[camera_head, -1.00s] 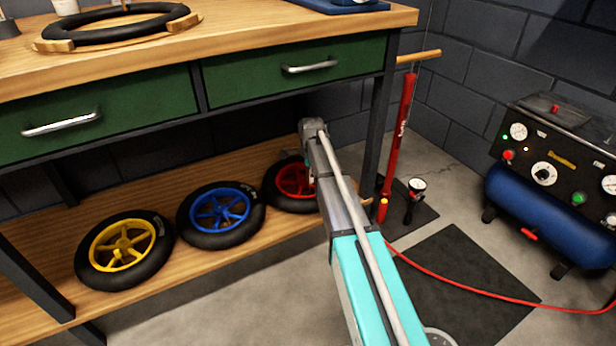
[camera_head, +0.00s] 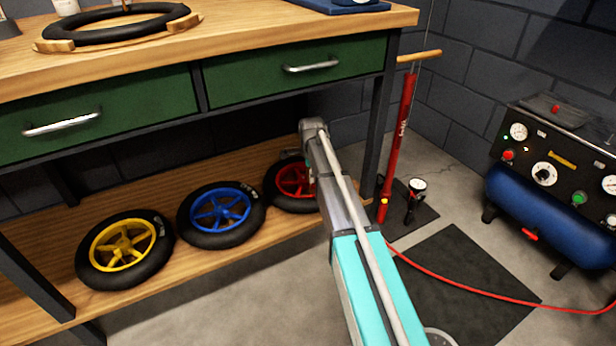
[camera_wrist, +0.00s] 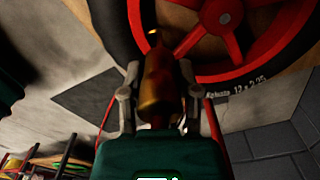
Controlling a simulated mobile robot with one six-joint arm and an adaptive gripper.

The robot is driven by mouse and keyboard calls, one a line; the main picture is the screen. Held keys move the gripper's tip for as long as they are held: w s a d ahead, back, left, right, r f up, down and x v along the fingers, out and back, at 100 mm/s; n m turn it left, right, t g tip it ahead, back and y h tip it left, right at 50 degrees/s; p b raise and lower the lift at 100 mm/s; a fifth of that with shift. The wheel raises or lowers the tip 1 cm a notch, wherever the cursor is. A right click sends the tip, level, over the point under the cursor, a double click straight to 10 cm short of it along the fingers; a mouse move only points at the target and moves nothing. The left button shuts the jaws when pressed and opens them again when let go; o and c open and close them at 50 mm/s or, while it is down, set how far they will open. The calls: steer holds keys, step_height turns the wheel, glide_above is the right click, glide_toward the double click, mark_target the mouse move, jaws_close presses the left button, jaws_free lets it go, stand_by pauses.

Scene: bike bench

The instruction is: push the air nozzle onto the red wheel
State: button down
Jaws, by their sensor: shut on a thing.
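The red wheel (camera_head: 294,181) lies on the low wooden shelf at the right end of the row, partly hidden behind my arm. In the wrist view its red spokes and rim (camera_wrist: 222,22) and black tyre fill the top. My gripper (camera_wrist: 156,100) is shut on the brass air nozzle (camera_wrist: 158,78), one finger on each side. The nozzle's tip points toward the wheel and overlaps the rim's left part in the picture; I cannot tell whether it touches the valve. In the head view the gripper and nozzle are hidden by my arm.
A blue wheel (camera_head: 221,215) and a yellow wheel (camera_head: 124,252) lie to the left on the shelf (camera_head: 190,274). The bench drawers (camera_head: 295,72) hang above. A red floor pump (camera_head: 397,150) stands right of the bench leg. A red hose (camera_head: 470,292) runs across the floor toward the blue compressor (camera_head: 540,218).

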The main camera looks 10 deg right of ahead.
stand_by(0.6)
steer(key=shift+c, duration=1.3)
jaws_free()
